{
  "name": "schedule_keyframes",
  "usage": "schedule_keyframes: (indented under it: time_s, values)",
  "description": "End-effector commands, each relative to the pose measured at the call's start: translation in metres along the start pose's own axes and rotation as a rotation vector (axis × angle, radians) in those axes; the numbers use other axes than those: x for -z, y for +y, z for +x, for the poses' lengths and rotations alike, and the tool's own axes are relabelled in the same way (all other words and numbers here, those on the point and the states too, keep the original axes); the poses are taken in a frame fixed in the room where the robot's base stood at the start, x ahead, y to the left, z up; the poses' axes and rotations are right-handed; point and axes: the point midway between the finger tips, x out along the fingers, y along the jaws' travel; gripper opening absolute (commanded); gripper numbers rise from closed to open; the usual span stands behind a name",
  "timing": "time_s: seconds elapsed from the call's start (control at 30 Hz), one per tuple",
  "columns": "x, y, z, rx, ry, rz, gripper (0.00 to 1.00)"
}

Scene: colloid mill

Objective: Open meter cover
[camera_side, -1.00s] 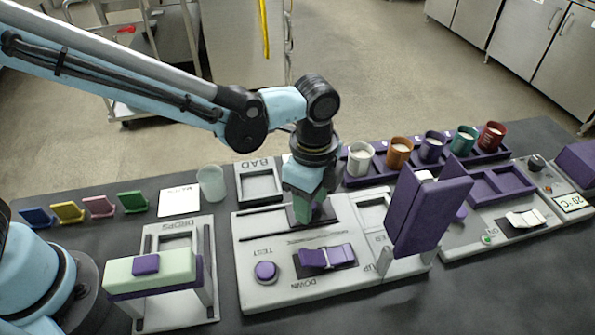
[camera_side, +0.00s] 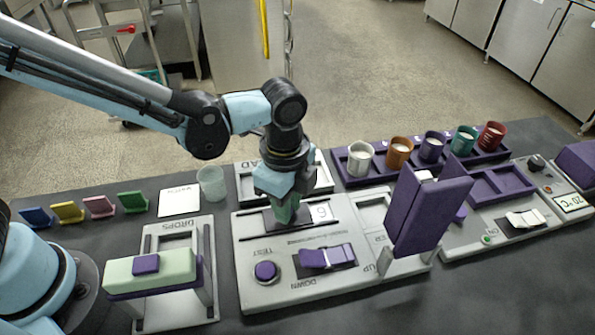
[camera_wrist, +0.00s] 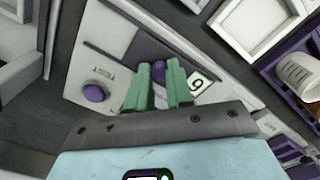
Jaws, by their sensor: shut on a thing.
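The meter panel (camera_side: 248,286) is a pale grey console on the dark bench, with a slot near its back edge. In the slot a white display with a dark digit (camera_side: 320,212) shows, to the right of my gripper (camera_side: 286,216). The digit also shows in the wrist view (camera_wrist: 197,84). My green fingers are closed on a purple knob (camera_wrist: 159,70), seen between them in the wrist view.
A purple TEST button (camera_side: 265,271) and a purple rocker switch (camera_side: 328,257) sit in front of the slot. Behind are a white tray marked BAD (camera_side: 244,185) and a rack of several cups (camera_side: 398,153).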

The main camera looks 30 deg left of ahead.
Motion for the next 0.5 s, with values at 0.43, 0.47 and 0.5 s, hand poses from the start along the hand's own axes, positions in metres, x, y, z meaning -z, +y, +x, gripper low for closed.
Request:
schedule_keyframes:
  time_s: [0.43,0.47,0.5]
  values:
    - [-0.029,0.029,0.0,0.0,-0.001,0.0,0.0]
    - [-0.029,0.029,0.0,0.0,-0.001,-0.001,0.0]
    - [-0.029,0.029,0.0,0.0,-0.001,0.0,0.0]
